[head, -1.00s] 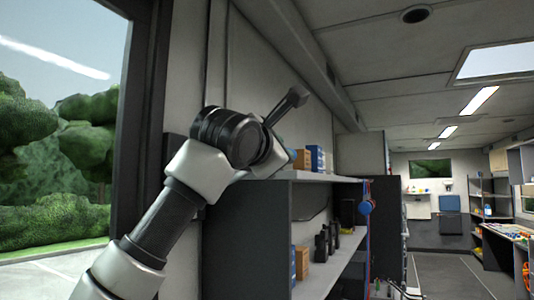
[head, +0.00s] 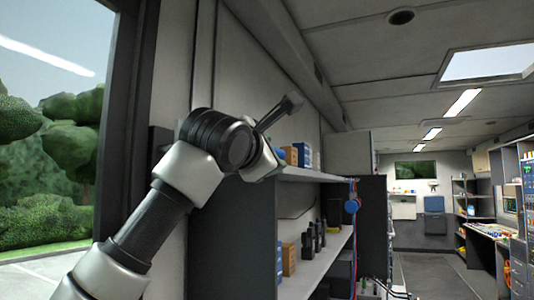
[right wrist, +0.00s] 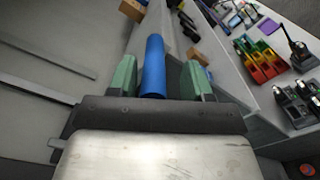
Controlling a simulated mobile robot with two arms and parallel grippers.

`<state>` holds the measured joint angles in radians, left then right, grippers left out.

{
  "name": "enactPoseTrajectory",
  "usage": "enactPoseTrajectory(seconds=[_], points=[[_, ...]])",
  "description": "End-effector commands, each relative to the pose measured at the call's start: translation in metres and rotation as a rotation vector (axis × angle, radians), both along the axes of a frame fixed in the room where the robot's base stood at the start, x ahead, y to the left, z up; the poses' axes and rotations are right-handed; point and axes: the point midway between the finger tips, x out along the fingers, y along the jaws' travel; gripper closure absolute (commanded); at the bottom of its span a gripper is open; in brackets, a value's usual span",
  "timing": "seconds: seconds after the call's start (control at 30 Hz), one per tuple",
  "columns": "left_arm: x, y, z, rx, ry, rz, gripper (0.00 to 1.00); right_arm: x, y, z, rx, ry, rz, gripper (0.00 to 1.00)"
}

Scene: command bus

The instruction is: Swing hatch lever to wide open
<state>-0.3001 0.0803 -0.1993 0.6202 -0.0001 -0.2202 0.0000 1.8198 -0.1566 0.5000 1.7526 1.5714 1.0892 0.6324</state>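A dark grey lever-like bar (head: 277,113) with a blocky end sticks up and to the right by the left wall in the head view. I cannot tell for sure that it is the hatch lever. My arm, coming in from the left, has its black joint beside the bar's lower end. In the right wrist view, my right gripper (right wrist: 158,80) has green fingers spread apart. A blue cylinder (right wrist: 153,62) lies between them, with visible gaps on both sides.
A shelf unit (head: 318,175) with small boxes and dark items stands right of the arm. A blue item (head: 351,206) hangs at its end. The aisle (head: 435,275) is clear.

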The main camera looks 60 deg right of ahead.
Motion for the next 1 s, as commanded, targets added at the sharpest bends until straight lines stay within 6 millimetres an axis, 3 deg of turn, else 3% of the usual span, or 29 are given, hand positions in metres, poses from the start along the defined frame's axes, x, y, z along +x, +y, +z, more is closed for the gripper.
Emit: enactPoseTrajectory(seconds=[0.27, 0.7, 1.0], points=[[0.000, 0.000, -0.002, -0.001, 0.000, -0.002, 0.64, 0.000, 0.007, 0.001, -0.006, 0.000, 0.002, 0.50], [0.000, -0.001, -0.023, -0.001, 0.000, -0.002, 0.64, -0.006, 0.087, 0.000, -0.004, 0.000, 0.003, 0.50], [0.000, 0.000, -0.025, -0.001, 0.000, -0.001, 0.64, -0.008, 0.108, 0.001, -0.001, 0.000, 0.001, 0.50]])
